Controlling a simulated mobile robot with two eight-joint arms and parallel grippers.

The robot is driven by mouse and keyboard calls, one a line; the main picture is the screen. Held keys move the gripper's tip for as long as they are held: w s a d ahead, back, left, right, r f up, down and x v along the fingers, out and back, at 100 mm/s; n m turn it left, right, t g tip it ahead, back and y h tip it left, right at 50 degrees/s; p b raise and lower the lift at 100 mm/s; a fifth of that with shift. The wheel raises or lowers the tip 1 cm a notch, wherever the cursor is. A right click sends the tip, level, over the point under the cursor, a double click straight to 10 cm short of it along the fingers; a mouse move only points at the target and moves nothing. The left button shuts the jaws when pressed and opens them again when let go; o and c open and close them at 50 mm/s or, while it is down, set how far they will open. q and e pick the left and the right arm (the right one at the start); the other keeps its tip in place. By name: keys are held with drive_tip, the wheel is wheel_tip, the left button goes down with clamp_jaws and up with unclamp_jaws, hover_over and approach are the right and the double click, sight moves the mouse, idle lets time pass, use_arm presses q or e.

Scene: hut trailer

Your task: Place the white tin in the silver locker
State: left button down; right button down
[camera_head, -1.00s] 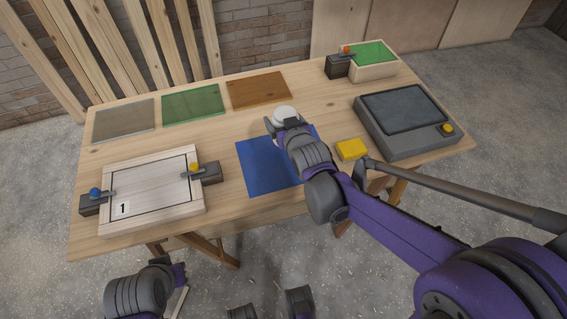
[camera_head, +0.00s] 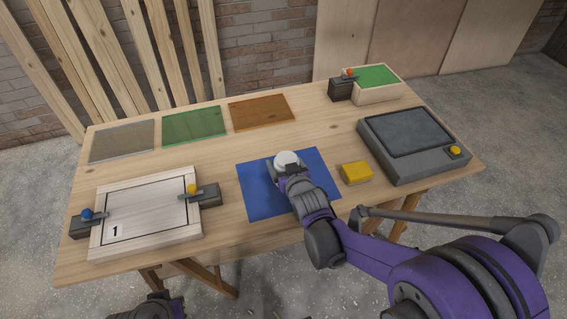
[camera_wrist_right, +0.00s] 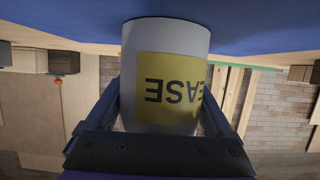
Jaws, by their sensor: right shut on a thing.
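The white tin (camera_head: 287,159) has a yellow label with dark letters in the right wrist view (camera_wrist_right: 165,80). My right gripper (camera_head: 283,170) is shut around its sides. The tin is at the blue mat (camera_head: 257,199), over its back middle part; I cannot tell whether it touches the mat. The right wrist view (camera_wrist_right: 160,115) shows a finger on each side of the tin. I see nothing that I can clearly identify as a silver locker. Part of my left arm shows at the bottom left edge; its gripper fingers are not visible.
A wooden panel marked 1 (camera_head: 146,217) has dark clamps on its left and right. A yellow block (camera_head: 356,172) and a grey console (camera_head: 423,164) are right of the mat. Grey, green and brown panels lie at the back. A green-topped box (camera_head: 376,90) stands back right.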

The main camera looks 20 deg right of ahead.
drive_tip(key=shift+c, duration=1)
unclamp_jaws()
drive_tip(key=shift+f, duration=0.2)
drive_tip(key=shift+o, duration=1)
drive_tip(key=shift+r, duration=0.1)
drive_tip(key=shift+r, duration=0.1)
